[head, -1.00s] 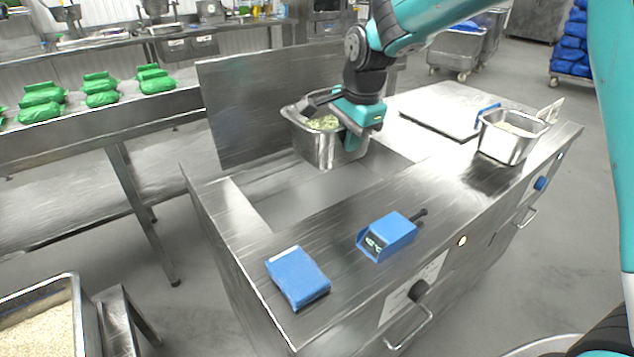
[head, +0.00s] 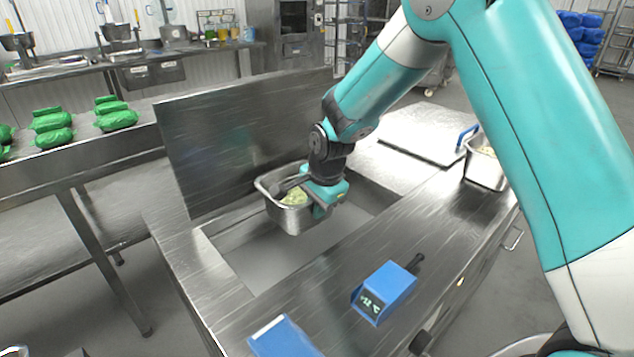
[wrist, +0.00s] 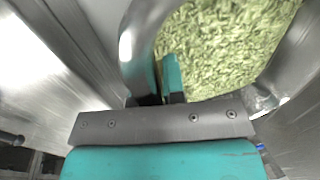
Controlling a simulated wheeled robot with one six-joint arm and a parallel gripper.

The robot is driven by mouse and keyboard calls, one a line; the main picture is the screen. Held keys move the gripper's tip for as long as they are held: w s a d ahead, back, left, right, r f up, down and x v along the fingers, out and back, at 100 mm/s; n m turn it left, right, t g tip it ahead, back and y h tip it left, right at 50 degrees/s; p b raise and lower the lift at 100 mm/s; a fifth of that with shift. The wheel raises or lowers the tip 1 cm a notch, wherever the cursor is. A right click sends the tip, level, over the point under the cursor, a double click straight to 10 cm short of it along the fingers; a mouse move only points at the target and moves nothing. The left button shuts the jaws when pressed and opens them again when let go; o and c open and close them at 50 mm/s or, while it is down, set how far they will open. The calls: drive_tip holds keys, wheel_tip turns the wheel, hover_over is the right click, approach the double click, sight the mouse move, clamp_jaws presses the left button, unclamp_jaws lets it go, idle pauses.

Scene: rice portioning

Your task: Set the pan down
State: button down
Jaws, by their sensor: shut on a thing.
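The metal pan (head: 290,222) holds pale green grain-like contents and hangs over the open well (head: 240,238) of the steel counter. The contents fill much of the wrist view (wrist: 225,50). My gripper (head: 322,206) is shut on the pan's rim or handle at its right side. In the wrist view my gripper's fingers (wrist: 168,78) close around a curved metal handle (wrist: 140,45). Whether the pan's base touches anything inside the well is hard to tell.
An upright steel lid (head: 245,135) stands behind the well. A blue display box (head: 385,292) and a blue pack (head: 282,338) lie on the front ledge. A second pan (head: 482,170) stands at the right, by a flat closed lid (head: 425,130). Green bags (head: 115,117) lie on the left table.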

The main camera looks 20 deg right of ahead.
drive_tip(key=shift+s+d+x, duration=0.1)
drive_tip(key=shift+s+x, duration=0.1)
drive_tip(key=shift+x, duration=1.1)
drive_tip(key=shift+s+d+x, duration=0.1)
drive_tip(key=shift+s+x, duration=0.15)
drive_tip(key=shift+x, duration=1.05)
drive_tip(key=shift+s+d+x, duration=0.15)
drive_tip(key=shift+s+x, duration=0.05)
drive_tip(key=shift+x, duration=1.1)
drive_tip(key=shift+f, duration=0.3)
drive_tip(key=c, duration=1.2)
unclamp_jaws()
drive_tip(key=shift+s, duration=0.15)
drive_tip(key=a+v, duration=0.1)
drive_tip(key=v, duration=1.1)
drive_tip(key=s+a+r+n+y, duration=0.1)
drive_tip(key=s+r+n, duration=0.3)
drive_tip(key=s+n, duration=0.3)
drive_tip(key=s+a+r+n+g+y, duration=0.1)
drive_tip(key=s+r+n, duration=0.4)
drive_tip(key=s, duration=0.7)
drive_tip(key=s+a+r+n+g+y, duration=0.1)
drive_tip(key=s+r+n, duration=0.3)
drive_tip(key=s+n, duration=0.4)
drive_tip(key=shift+s+a+n, duration=0.4)
drive_tip(key=shift+s+a, duration=0.35)
drive_tip(key=shift+a, duration=0.15)
